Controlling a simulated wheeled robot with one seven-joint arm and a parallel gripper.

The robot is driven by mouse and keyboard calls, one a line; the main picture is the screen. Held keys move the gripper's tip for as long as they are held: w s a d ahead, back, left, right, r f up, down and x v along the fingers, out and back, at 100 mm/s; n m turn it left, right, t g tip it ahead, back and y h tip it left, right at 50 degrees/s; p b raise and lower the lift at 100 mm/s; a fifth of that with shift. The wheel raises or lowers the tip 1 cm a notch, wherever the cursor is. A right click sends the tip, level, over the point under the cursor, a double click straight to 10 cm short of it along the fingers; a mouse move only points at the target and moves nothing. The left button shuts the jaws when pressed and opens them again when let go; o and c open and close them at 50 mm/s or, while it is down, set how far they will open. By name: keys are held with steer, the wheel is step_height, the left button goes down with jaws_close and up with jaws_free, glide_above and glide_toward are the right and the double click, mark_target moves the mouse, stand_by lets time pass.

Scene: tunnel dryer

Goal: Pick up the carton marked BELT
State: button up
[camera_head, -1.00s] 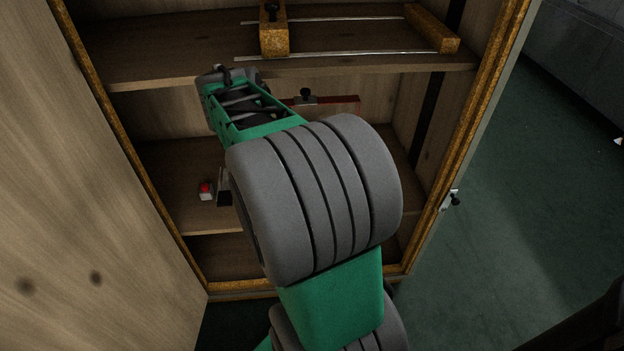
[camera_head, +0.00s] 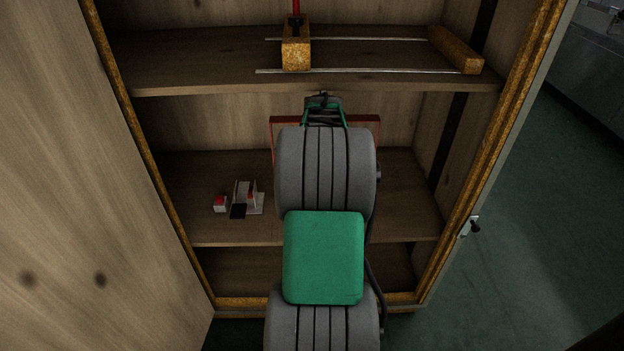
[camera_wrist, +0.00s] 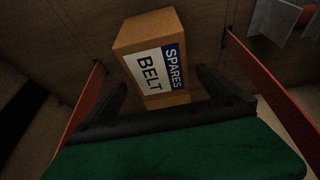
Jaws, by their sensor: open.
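In the wrist view the carton (camera_wrist: 155,50) is a brown box with a white and blue label that reads BELT and SPARES. It sits just beyond my gripper (camera_wrist: 162,80), whose two dark fingers are spread with the near end of the carton between or just ahead of them. I cannot tell whether either finger touches it. In the head view my arm covers the carton and my fingers.
Red strips flank the carton in the wrist view; a red frame (camera_head: 367,122) shows behind my arm in the cabinet. A bracket (camera_head: 247,196) and small red-and-white item (camera_head: 220,204) stand left on the middle shelf (camera_head: 190,220). The upper shelf (camera_head: 200,62) hangs above.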

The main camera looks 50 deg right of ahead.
steer(key=shift+t, duration=0.3)
steer(key=b+x, duration=0.1)
steer(key=x, duration=0.2)
steer(key=b+x, duration=0.1)
steer(key=x, duration=0.2)
steer(key=b+x, duration=0.2)
steer(key=shift+w+d+f, duration=0.25)
steer(key=shift+d, duration=0.15)
steer(key=shift+r, duration=0.15)
steer(key=shift+c, duration=0.4)
steer(key=c, duration=2)
steer(key=shift+o, duration=0.2)
steer(key=shift+w+r, duration=0.1)
steer(key=shift+r, duration=0.1)
